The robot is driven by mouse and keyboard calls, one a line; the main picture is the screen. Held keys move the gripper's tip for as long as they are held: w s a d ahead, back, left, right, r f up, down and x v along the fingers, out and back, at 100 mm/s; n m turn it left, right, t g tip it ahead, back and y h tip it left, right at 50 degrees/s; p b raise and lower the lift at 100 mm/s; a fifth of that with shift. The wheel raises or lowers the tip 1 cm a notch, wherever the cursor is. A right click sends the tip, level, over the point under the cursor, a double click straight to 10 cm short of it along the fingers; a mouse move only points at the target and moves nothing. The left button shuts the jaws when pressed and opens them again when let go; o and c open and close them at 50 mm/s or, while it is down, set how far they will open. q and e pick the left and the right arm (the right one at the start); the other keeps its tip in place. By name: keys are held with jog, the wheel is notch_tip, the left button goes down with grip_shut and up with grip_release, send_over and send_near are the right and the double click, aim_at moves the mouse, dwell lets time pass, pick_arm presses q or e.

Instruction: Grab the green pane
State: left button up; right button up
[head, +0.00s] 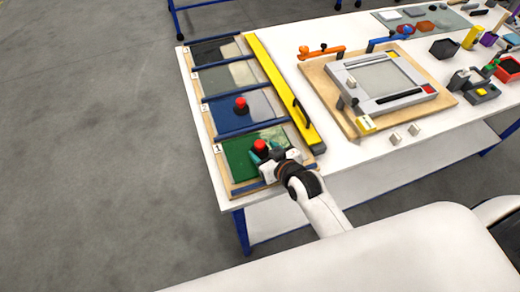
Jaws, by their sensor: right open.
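The green pane (240,165) lies in the nearest slot of the wooden rack (222,168), by the label 1. A red knob (260,146) stands up from the pane. My right gripper (263,154) is right at this knob, with its fingers open around or beside it; I cannot tell whether they touch it. The gripper hides the right part of the pane. My left gripper is not in view.
A blue pane (228,110) with its own red knob lies in the slot behind. A yellow bar (275,80) runs along the rack's right side. A grey frame (341,78) on a wooden board stands to the right, with small white blocks (396,138) in front.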

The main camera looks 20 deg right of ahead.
aim_at(262, 149)
jog(key=x, duration=0.3)
jog(key=shift+w+f, duration=0.1)
jog(key=shift+w, duration=0.15)
jog(key=shift+s, duration=0.1)
grip_shut()
